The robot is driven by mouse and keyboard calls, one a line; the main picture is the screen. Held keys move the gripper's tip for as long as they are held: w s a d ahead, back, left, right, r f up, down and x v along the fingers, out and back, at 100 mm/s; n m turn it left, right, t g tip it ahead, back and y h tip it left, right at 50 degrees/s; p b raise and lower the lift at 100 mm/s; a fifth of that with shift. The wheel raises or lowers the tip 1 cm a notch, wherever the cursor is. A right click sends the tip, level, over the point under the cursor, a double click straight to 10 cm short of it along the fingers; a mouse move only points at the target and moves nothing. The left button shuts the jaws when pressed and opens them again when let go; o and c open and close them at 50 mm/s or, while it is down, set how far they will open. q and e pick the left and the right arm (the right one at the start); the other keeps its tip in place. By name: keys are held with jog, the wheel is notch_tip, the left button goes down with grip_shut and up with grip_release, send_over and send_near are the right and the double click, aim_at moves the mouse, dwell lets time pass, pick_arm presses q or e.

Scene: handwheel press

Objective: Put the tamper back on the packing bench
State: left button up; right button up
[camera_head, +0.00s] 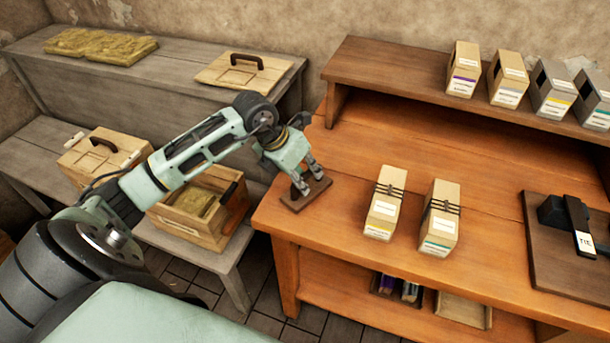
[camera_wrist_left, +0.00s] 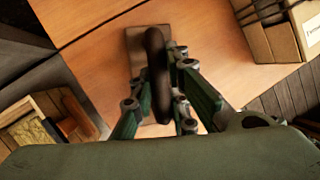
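The tamper (camera_head: 306,195), a flat brown plate with a dark upright handle, rests on the left end of the orange wooden bench (camera_head: 345,220). In the left wrist view its dark rounded handle (camera_wrist_left: 157,62) stands over the plate. My left gripper (camera_head: 307,180) is right over the tamper with its fingers pointing down. In the left wrist view the fingers (camera_wrist_left: 158,85) are spread on either side of the handle; I see no clear grip on it. The fingers partly hide the tamper in the head view. My right gripper is not in view.
Two strapped boxes (camera_head: 384,203) (camera_head: 440,218) stand right of the tamper. A dark board (camera_head: 555,280) with a black tool lies farther right. Several boxes line the raised shelf (camera_head: 400,75). An open wooden box (camera_head: 190,232) with yellowish filling sits on the grey bench left.

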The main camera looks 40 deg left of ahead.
pick_arm(q)
jog(key=o, duration=0.5)
jog(key=shift+c, duration=0.2)
jog(key=shift+r, duration=0.2)
jog(key=shift+s+a+r, duration=0.1)
jog(key=shift+r, duration=0.2)
jog(key=b+v, duration=0.1)
jog(key=v, duration=1)
jog(key=shift+s+r, duration=0.1)
jog(key=shift+s, duration=0.05)
